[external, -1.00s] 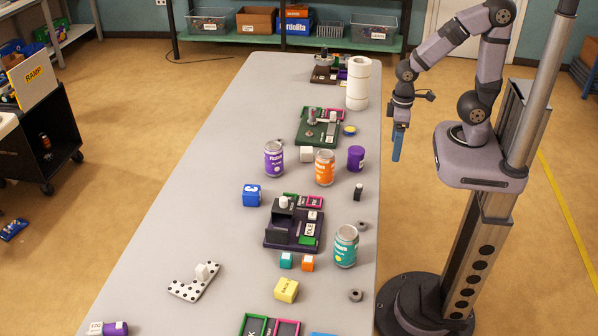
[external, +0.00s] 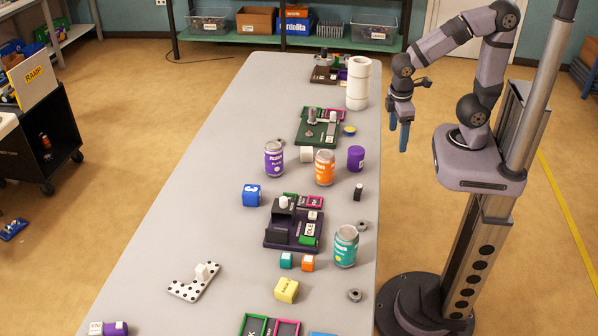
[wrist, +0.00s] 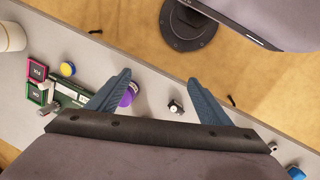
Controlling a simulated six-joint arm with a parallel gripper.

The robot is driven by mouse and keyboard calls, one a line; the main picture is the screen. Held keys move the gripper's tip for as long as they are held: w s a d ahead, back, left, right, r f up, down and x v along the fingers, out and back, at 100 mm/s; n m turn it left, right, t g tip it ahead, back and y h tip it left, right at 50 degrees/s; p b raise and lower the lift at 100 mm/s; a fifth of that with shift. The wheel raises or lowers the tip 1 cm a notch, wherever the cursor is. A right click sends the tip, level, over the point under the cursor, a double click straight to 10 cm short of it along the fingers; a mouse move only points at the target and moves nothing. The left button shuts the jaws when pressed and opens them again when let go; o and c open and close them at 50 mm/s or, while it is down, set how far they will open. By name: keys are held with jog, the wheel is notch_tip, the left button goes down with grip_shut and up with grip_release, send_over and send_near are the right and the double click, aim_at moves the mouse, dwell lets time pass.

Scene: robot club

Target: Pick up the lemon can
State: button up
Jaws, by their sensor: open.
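I cannot make out a lemon label or a yellow can. The cans standing on the table are a purple can (external: 274,159), an orange can (external: 325,168) and a teal can (external: 345,247). My gripper (external: 404,138) hangs in the air past the table's right edge, apart from all of them. In the wrist view my gripper (wrist: 159,80) is open and empty, its two blue fingers spread wide.
A paper roll (external: 357,84), a purple cylinder (external: 356,158), a small black-and-white piece (external: 358,192) and a green tray (external: 312,135) are on the table (external: 200,200). A dark station (external: 292,235) stands mid-table. The table's left side has free room.

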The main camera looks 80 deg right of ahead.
jog(key=w+a+f+n+t+h+b, duration=0.3)
jog(key=w+n+h, duration=0.35)
jog(key=n, duration=0.55)
notch_tip(320, 180, up, 4)
jog(key=n+t+y+b, duration=0.75)
jog(key=n+t, duration=0.85)
jog(key=n, duration=0.5)
send_over(346, 247)
jog(key=s+d, duration=0.4)
jog(key=shift+y, duration=0.4)
jog(key=f, duration=1)
jog(key=f+p, duration=0.1)
jog(key=f, duration=0.4)
jog(key=shift+w+a+f, duration=0.2)
jog(key=shift+w+a, duration=0.05)
jog(key=shift+a, duration=0.05)
jog(key=shift+w+r+p, duration=0.15)
jog(key=shift+w+p, duration=1.1)
jog(key=shift+w, duration=2.45)
